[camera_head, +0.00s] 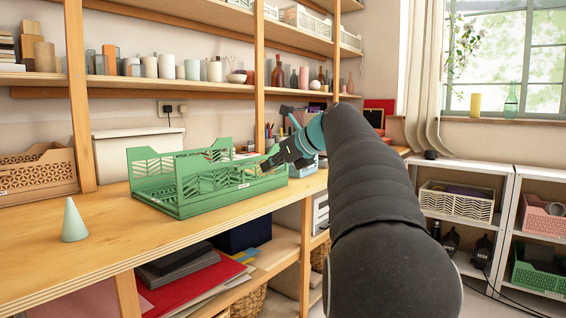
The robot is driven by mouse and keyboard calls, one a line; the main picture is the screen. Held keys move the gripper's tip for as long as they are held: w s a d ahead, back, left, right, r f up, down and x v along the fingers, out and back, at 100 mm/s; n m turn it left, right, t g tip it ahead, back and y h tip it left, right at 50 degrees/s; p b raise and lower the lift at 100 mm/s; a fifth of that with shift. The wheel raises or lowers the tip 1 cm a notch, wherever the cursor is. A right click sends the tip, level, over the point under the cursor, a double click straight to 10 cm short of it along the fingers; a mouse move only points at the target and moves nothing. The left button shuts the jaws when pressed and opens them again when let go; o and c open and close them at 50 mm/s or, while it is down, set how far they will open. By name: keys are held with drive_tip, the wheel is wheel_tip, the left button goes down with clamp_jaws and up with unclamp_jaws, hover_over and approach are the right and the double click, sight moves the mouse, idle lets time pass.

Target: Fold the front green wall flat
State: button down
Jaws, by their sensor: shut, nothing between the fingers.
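A green folding crate (168,208) stands on the wooden workbench, left of my arm. Its front wall (225,183), a patterned green panel with a small pale label, appears to stand upright along the near right side. Another patterned green wall (150,172) stands behind it. My gripper (266,169) is shut and empty at the right part of the crate, close to the top of the front wall. I cannot tell whether its tips touch the wall. My gripper and arm hide part of the crate's right end.
A pale green cone (75,221) stands on the workbench (120,240) at the left. A tan crate (36,172) and a white bin (128,148) are behind. Wooden shelf posts (79,100) rise at the back. The bench in front of the green crate is clear.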

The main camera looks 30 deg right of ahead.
sight(247, 168)
drive_tip(key=shift+w+a+f, duration=0.15)
drive_tip(key=shift+w+a, duration=0.15)
drive_tip(key=shift+w, duration=0.55)
drive_tip(key=shift+w+a+f, duration=0.15)
drive_tip(key=shift+w+a, duration=0.2)
drive_tip(key=shift+w, duration=0.55)
drive_tip(key=shift+w+a+f, duration=0.15)
drive_tip(key=shift+w+a, duration=0.15)
drive_tip(key=shift+w, duration=0.55)
drive_tip(key=shift+r, duration=0.15)
drive_tip(key=shift+r+p, duration=0.15)
drive_tip(key=shift+p, duration=0.4)
drive_tip(key=shift+w+a+p, duration=0.1)
drive_tip(key=shift+w+p, duration=0.05)
drive_tip(key=shift+p, duration=0.15)
drive_tip(key=shift+g, duration=0.3)
